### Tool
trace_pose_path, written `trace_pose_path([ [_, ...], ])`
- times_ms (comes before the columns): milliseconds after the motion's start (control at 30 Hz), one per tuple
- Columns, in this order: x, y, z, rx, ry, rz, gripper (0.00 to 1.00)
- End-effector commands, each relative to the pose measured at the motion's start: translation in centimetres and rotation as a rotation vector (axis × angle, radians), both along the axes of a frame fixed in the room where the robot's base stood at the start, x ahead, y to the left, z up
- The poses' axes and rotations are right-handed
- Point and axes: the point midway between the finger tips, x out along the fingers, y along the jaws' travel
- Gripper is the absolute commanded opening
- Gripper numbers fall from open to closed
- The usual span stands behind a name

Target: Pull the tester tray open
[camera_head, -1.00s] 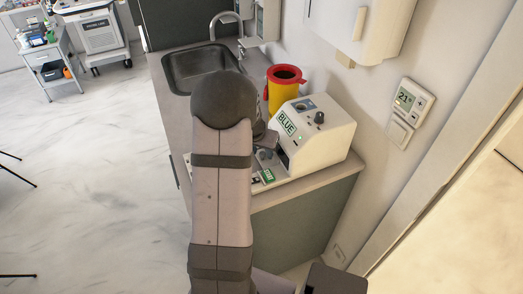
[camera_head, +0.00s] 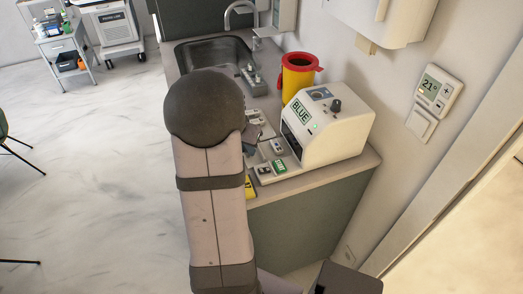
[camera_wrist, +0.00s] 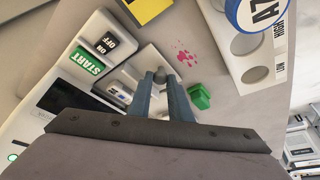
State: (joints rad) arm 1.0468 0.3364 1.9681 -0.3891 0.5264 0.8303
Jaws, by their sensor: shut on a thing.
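The white tester (camera_head: 335,125), labelled BLUE, stands on the counter in the head view. In the wrist view its base has a green START button (camera_wrist: 87,62) and an ON/OFF switch (camera_wrist: 104,44). A pale tray piece (camera_wrist: 148,58) with a small grey knob (camera_wrist: 159,74) lies beside the buttons, out over the counter. My gripper (camera_wrist: 160,76) is shut on this knob, with a finger on each side. In the head view my arm hides most of the gripper. A dark slot shows in the tester's front. How far the tray stands out is hard to judge.
A green block (camera_wrist: 200,96) sits close right of my fingers, near pink spots on the counter. A white panel (camera_wrist: 250,50) with round holes is further right. A yellow-red bin (camera_head: 297,78) and a sink (camera_head: 212,55) stand behind the tester.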

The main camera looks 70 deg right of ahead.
Motion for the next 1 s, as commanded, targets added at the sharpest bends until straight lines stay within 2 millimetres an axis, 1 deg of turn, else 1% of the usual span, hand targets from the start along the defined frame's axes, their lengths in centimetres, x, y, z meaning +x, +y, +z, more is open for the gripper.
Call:
trace_pose_path([
  [33,0.5,0.3,-0.2,-0.004,-0.003,0.003,0.0],
  [100,0.7,0.6,-0.1,-0.003,-0.002,0.001,0.0],
  [400,0.6,0.7,0.1,-0.001,0.0,-0.001,0.0],
  [433,0.6,0.7,0.1,-0.001,0.0,-0.001,0.25],
  [467,0.6,0.7,0.1,-0.001,0.0,-0.001,0.32],
  [500,0.6,0.7,0.1,-0.001,0.0,-0.001,0.36],
  [833,0.6,0.7,0.2,-0.002,0.0,-0.001,0.36],
  [1000,0.7,1.1,1.3,-0.004,-0.001,0.0,0.36],
])
